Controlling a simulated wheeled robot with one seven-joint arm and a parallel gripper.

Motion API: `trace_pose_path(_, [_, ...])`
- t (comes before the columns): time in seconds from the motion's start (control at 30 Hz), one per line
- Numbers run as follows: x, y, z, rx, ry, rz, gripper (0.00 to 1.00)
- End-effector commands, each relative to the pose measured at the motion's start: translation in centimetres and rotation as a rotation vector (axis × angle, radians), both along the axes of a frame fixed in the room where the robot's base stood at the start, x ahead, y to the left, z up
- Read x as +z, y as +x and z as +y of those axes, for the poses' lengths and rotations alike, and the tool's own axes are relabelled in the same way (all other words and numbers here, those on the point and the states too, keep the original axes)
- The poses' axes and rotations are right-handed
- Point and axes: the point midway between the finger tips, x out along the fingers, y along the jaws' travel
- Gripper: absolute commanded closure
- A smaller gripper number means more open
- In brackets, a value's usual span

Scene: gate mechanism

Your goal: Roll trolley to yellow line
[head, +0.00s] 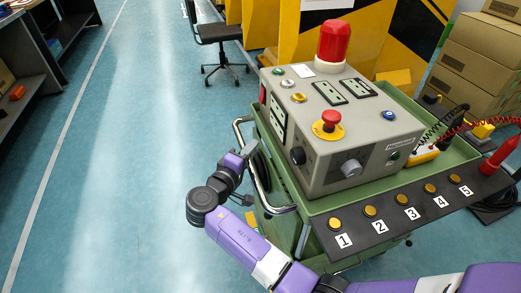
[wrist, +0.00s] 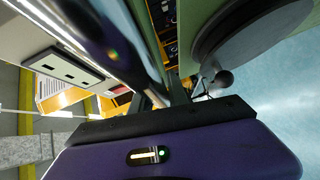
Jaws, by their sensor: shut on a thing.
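The green trolley (head: 302,207) stands at the right of the head view and carries a grey control box (head: 335,120). A bent metal handle (head: 262,178) runs along its left side. My gripper (head: 247,153) is at this handle and is shut on it, though the arm's wrist partly hides the contact. In the wrist view the bright metal bar (wrist: 142,45) passes between the dark fingers. A small yellow patch (head: 251,219) shows low beside the trolley; I cannot tell whether it is part of a floor line. No clear yellow line shows on the floor.
Blue floor (head: 130,170) is open left of the trolley, with a white line (head: 62,150) along it. A black chair (head: 220,35) stands behind. Shelves (head: 25,70) line the left, yellow-black panels (head: 370,35) the back, cardboard boxes (head: 480,55) the right.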

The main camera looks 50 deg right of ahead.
Motion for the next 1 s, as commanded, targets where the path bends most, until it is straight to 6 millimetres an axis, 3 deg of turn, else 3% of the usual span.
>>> trace_pose_path(0.47, [-0.2, 0.3, 0.3, 0.001, 0.005, 0.002, 1.00])
trace_pose_path(0.5, [-0.3, 0.3, 0.3, 0.001, 0.005, 0.002, 0.72])
trace_pose_path(0.57, [-0.2, 0.2, 0.3, 0.001, 0.004, 0.002, 0.60])
trace_pose_path(1.0, [0.1, 0.0, 1.1, 0.000, 0.001, 0.000, 0.59])
